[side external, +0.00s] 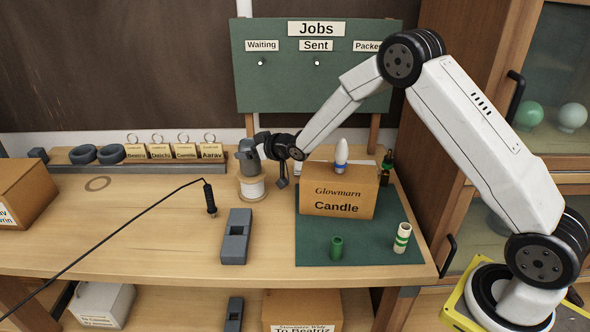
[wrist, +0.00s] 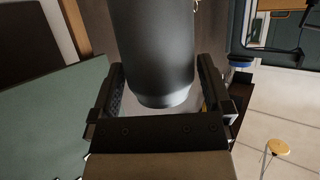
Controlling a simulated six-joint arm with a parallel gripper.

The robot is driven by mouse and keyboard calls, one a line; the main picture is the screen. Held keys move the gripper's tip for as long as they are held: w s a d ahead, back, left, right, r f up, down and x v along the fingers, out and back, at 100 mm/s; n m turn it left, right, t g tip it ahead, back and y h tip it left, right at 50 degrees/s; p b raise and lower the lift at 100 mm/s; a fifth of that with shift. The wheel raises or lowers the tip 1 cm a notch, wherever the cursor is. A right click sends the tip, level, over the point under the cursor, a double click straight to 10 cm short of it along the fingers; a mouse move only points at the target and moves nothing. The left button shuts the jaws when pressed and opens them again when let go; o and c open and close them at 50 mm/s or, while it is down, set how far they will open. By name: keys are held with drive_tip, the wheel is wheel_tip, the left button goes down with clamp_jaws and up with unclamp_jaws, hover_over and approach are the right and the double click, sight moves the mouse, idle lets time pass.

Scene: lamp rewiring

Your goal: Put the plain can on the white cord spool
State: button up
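The plain can (side external: 247,157), dark grey, stands upright or nearly so directly over the white cord spool (side external: 252,188) in the side view; it looks in contact, though the seam is unclear. The spool has white cord between pale wooden flanges and stands on the bench. My gripper (side external: 273,160) reaches in from the right at the can. In the wrist view the can (wrist: 155,50) lies between the two fingers of my gripper (wrist: 160,75).
A Candle box (side external: 336,198) with a white bulb (side external: 341,156) on it stands just right of my gripper. A grey block (side external: 236,236) and a black cord tool (side external: 210,198) are nearby.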

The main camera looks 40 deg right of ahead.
drive_tip(key=shift+r, duration=0.15)
drive_tip(key=v, duration=1.2)
idle(0.3)
idle(0.5)
drive_tip(key=s+a+f+m+g+h, duration=0.1)
drive_tip(key=s+g, duration=0.4)
drive_tip(key=s, duration=0.8)
drive_tip(key=s+a+f+g+h, duration=0.1)
drive_tip(key=s+f+g, duration=0.2)
drive_tip(key=s, duration=1)
drive_tip(key=g, duration=0.2)
drive_tip(key=shift+a+m+g, duration=0.3)
drive_tip(key=shift+m, duration=0.1)
